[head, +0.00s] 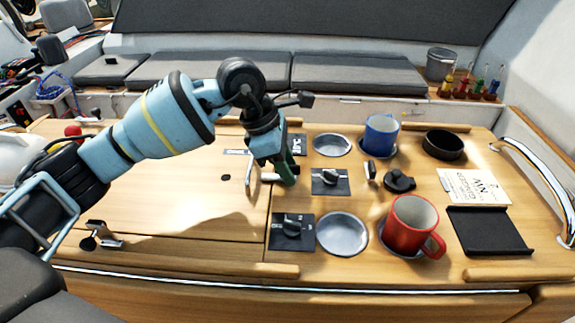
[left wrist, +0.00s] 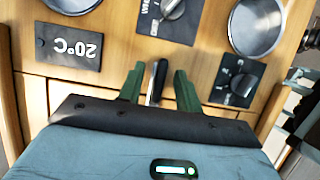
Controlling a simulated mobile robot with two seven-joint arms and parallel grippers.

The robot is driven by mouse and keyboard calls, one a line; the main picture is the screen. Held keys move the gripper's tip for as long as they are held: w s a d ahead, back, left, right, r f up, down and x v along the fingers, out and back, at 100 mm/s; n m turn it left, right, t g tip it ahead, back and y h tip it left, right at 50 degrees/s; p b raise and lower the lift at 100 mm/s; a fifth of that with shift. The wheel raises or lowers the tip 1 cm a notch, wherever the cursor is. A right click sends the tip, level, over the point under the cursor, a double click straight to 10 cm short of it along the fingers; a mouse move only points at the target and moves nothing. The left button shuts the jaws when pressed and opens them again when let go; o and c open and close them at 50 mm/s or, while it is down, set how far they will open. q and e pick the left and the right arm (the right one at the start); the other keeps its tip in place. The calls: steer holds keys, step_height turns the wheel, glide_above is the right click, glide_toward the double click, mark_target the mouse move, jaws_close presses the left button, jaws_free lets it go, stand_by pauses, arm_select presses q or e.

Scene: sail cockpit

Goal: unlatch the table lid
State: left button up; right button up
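The table lid (head: 170,195) is a flat wooden panel on the left half of the cockpit table, lying level and flush. My left gripper (head: 286,172) is over the lid's right edge, pointing down. In the left wrist view, its two green fingers (left wrist: 158,80) are apart, on either side of an upright dark lever with a silver edge, the latch handle (left wrist: 157,76). Gaps show on both sides of the handle, so the fingers do not appear to grip it. In the head view the gripper partly hides this spot. My right gripper is not in view.
Dark knob panels (head: 292,232) and round metal recesses (head: 342,234) lie right of the lid. A red mug (head: 408,222), a blue mug (head: 380,134), a black bowl (head: 443,145) and a black tray (head: 488,231) stand farther right. Another metal fitting (head: 102,236) is at the front left.

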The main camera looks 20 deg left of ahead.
arm_select(q)
steer(key=shift+d+f, duration=0.1)
steer(key=shift+f, duration=0.1)
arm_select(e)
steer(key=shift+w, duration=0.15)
arm_select(q)
jaws_close()
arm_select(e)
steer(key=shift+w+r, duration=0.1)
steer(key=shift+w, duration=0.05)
